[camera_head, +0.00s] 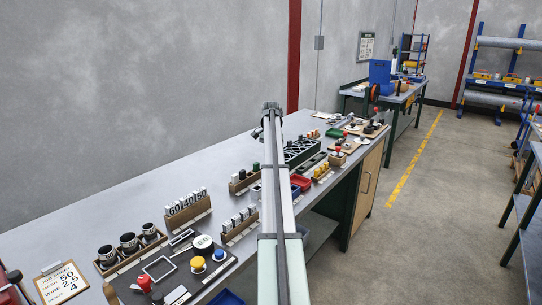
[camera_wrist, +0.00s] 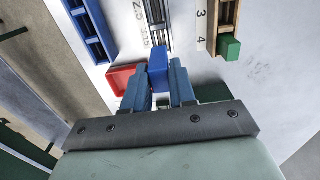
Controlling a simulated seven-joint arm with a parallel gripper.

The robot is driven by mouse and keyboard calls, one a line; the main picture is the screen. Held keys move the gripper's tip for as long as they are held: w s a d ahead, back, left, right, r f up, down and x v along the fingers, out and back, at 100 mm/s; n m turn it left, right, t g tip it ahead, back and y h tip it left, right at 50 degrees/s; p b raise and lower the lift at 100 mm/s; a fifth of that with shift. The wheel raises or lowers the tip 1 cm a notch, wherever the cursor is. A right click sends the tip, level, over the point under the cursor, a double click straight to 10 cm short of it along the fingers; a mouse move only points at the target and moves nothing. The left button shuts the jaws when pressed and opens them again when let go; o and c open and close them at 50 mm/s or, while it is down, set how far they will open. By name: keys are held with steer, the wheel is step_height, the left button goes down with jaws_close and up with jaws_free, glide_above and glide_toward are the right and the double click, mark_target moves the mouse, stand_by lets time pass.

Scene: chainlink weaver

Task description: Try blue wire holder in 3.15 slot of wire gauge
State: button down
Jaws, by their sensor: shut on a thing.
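In the wrist view, my gripper (camera_wrist: 159,77) is shut on the blue wire holder (camera_wrist: 158,58), a small blue block between its two fingers. The metal wire gauge (camera_wrist: 165,32) lies just beyond the block, with dark slots and small printed numbers on its left, one reading like 2.5. A narrow blue piece shows over the gauge at the top edge; I cannot tell whether it belongs to the holder. Whether a wire is in the 3.15 slot cannot be made out. In the head view my arm hides the gripper and holder.
In the wrist view, a red tray (camera_wrist: 121,77) is left of the fingers. A wooden rack (camera_wrist: 227,17) with a green block (camera_wrist: 230,48) stands right, beside numbers 3 and 4. A blue rack (camera_wrist: 92,30) is upper left. The head view shows a crowded workbench (camera_head: 120,190).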

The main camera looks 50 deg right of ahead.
steer(key=shift+f, duration=3.25)
steer(key=c, duration=0.8)
jaws_free()
steer(key=shift+c, duration=0.2)
steer(key=shift+r, duration=0.1)
step_height(320, 180, up, 14)
steer(key=shift+w+f, duration=0.15)
